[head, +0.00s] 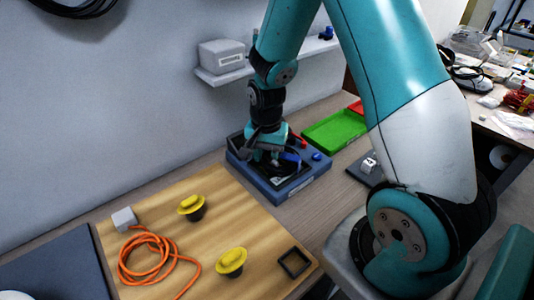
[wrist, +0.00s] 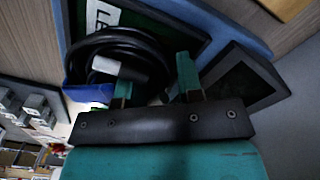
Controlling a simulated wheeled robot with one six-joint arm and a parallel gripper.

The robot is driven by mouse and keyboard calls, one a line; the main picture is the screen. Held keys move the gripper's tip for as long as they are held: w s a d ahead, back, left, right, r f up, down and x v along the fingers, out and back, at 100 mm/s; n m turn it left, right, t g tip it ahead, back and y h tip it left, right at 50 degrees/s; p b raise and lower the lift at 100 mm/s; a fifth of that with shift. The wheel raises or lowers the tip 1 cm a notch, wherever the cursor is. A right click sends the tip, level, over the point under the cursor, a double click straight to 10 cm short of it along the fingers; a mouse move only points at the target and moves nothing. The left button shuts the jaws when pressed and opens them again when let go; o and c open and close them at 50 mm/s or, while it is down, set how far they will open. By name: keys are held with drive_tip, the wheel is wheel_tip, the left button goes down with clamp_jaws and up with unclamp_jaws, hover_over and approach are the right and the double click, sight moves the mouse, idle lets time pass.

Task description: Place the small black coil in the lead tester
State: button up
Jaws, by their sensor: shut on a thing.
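The lead tester (head: 297,190) is a blue-grey box with a dark recessed top, at the back of the bench in the head view. Its blue edge (wrist: 65,20) and part of a white label show in the wrist view. The small black coil (wrist: 112,38) is a looped black cable with a light grey plug end, lying over the tester's dark recess in the wrist view. My gripper (wrist: 157,84) is shut on the coil, low over the tester; it also shows in the head view (head: 268,152), where it hides most of the coil. I cannot tell whether the coil touches the recess floor.
A green tray (head: 335,130) stands right of the tester. A wooden board (head: 150,212) in front holds an orange cable (head: 150,255), two yellow-topped knobs (head: 231,262) and a black square frame (head: 294,262). A wall shelf (head: 220,76) with a white box is behind my arm.

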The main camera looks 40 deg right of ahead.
sight(267, 153)
drive_tip(key=o, duration=1)
wheel_tip(267, 153, up, 12)
drive_tip(key=s+a+r+n+y, duration=0.1)
drive_tip(key=s+a+r+n, duration=0.1)
drive_tip(key=s+a+n, duration=0.4)
drive_tip(key=s+a+r+n+y, duration=0.1)
drive_tip(key=s+a+r+n, duration=0.2)
drive_tip(key=s+a+n, duration=0.3)
drive_tip(key=s+a+r+n+y, duration=0.2)
drive_tip(key=s+a+r+n, duration=0.1)
drive_tip(key=s+a+n, duration=0.2)
drive_tip(key=shift+s+a+r+n, duration=0.1)
drive_tip(key=shift+s+a+n, duration=0.3)
drive_tip(key=shift+s+a, duration=0.55)
drive_tip(key=shift+s+d, duration=0.1)
drive_tip(key=shift+d, duration=0.1)
